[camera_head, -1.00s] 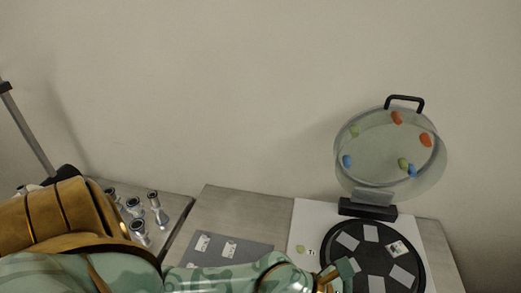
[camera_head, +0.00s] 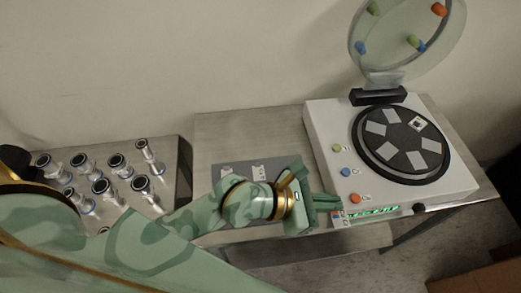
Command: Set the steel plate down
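My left gripper (camera_head: 327,203) reaches in from the left, over the front-left corner of the white machine (camera_head: 322,124). Its two green fingers lie close together and point right; I cannot tell whether they hold anything. A small pale piece (camera_head: 338,217) with coloured marks shows just below the fingertips; I cannot tell if it is held or part of the machine. Several pale square plates (camera_head: 393,115) lie on the round black platter (camera_head: 403,146), one spot carrying a small chip (camera_head: 417,124). I cannot tell which thing is the steel plate. My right gripper is out of view.
The machine's clear domed lid (camera_head: 392,60) stands open. A grey mat (camera_head: 247,165) with small white pieces lies on the steel table (camera_head: 240,130), partly behind my gripper. Several metal vacuum fittings (camera_head: 118,164) stand on a surface at left. The wall is close behind.

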